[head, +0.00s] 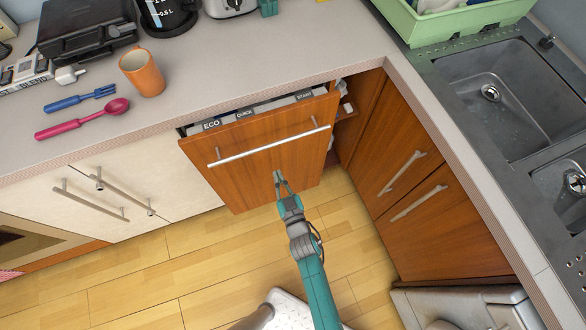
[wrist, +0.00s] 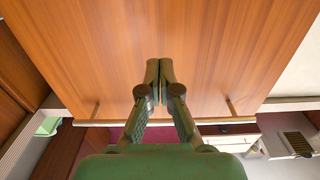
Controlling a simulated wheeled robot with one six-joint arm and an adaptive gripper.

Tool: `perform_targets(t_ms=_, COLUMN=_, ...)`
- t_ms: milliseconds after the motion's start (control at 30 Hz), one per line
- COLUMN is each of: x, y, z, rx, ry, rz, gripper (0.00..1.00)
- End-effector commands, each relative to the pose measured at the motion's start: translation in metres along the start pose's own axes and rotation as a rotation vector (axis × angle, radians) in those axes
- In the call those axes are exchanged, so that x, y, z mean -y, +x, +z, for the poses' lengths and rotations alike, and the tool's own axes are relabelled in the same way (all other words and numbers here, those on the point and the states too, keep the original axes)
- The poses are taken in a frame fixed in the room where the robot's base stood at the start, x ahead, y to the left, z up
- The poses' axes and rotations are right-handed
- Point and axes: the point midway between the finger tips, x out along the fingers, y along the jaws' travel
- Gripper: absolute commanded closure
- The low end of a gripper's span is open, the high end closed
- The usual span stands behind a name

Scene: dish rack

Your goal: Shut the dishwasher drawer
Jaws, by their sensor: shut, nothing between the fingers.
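The dishwasher drawer (head: 250,172) has a brown wooden front and stands partly out from under the counter. Its top edge carries a strip with the labels ECO, QUICK and START. A long silver handle (head: 268,147) runs across the front; it also shows low in the wrist view (wrist: 232,121). My gripper (head: 277,174) is shut and empty, in front of the wooden panel just below the handle. In the wrist view, the closed fingertips (wrist: 159,64) point at the panel (wrist: 220,50). I cannot tell whether they touch it.
Wooden cabinet doors (head: 425,200) stand right of the drawer, cream doors (head: 125,180) left. The counter (head: 300,45) above bears an orange mug (head: 142,73), a red spoon (head: 85,120) and a blue fork (head: 80,98). The wooden floor (head: 210,260) in front is mostly clear.

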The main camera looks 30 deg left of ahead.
Motion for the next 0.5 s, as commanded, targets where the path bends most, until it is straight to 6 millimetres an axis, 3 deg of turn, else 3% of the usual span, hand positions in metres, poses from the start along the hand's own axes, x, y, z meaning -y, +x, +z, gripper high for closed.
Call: perform_targets(t_ms=500, x=0.002, y=0.028, z=-0.001, rx=-0.002, ry=0.001, rz=-0.005, gripper=1.00)
